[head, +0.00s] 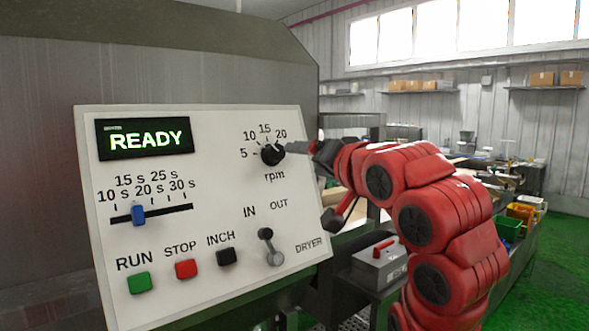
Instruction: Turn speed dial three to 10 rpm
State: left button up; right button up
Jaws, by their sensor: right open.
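The speed dial (272,154) is a black round knob at the upper right of a white control panel (215,235). Marks 5, 10, 15 and 20 run around its top from left to right, with "rpm" below. Where its pointer stands is too small to tell surely. My right gripper (290,149) comes in from the right, its dark fingers at the dial's right side. It is open; whether a finger touches the knob I cannot tell. No number three shows on the panel. My left gripper is not in view.
The panel also has a green READY display (143,139), a blue slider (138,215), green RUN (139,283), red STOP (186,269) and black INCH (227,256) buttons, and an IN/OUT lever (268,246) below the dial.

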jog(key=shift+v, duration=1.2)
jog(key=shift+w, duration=0.1)
